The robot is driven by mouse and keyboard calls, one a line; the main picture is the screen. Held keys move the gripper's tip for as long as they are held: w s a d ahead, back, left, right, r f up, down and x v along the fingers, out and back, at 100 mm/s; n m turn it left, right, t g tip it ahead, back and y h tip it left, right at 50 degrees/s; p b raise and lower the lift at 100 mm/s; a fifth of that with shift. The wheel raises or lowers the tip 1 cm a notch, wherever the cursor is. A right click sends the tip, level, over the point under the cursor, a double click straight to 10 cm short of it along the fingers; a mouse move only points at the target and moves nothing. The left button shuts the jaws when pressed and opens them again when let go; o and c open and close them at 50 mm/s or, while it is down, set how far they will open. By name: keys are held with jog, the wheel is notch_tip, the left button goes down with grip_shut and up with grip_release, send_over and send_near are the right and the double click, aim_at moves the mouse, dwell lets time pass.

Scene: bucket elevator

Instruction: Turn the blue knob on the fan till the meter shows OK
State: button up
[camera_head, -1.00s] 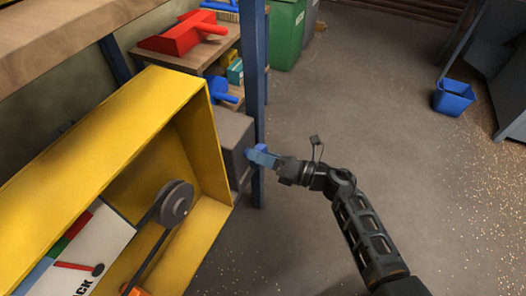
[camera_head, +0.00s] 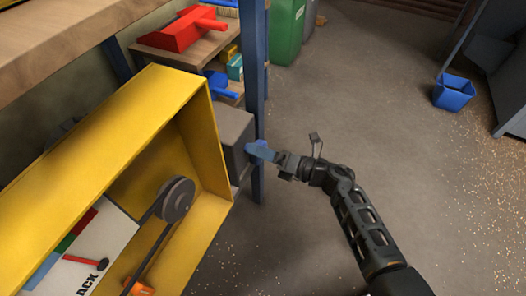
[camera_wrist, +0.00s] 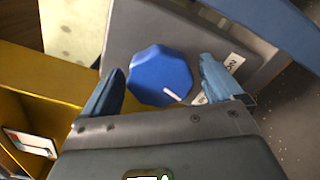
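The blue knob (camera_wrist: 160,76) is many-sided with a white mark near its lower right edge. It sits on the face of a grey box (camera_wrist: 215,38), beside a white label that is partly hidden. My gripper (camera_wrist: 160,88) is open, with one blue finger on each side of the knob in the wrist view. I cannot tell whether the fingers touch it. In the head view my gripper (camera_head: 252,152) is at the right face of the grey box (camera_head: 232,128), and the knob is not clearly distinguishable. A dial with a red needle (camera_head: 82,260) and red, green and blue bands is inside the yellow housing.
The yellow housing (camera_head: 100,120) fills the left side, with a grey pulley (camera_head: 175,200) and belt inside. A blue post (camera_head: 253,60) stands just behind my gripper. A blue bucket (camera_head: 453,92) is at the far right. The floor to the right is mostly open.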

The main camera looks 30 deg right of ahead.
jog(key=shift+o, duration=0.3)
jog(key=v, duration=0.8)
jog(key=shift+p, duration=0.45)
jog(key=shift+a, duration=0.1)
dwell(0.8)
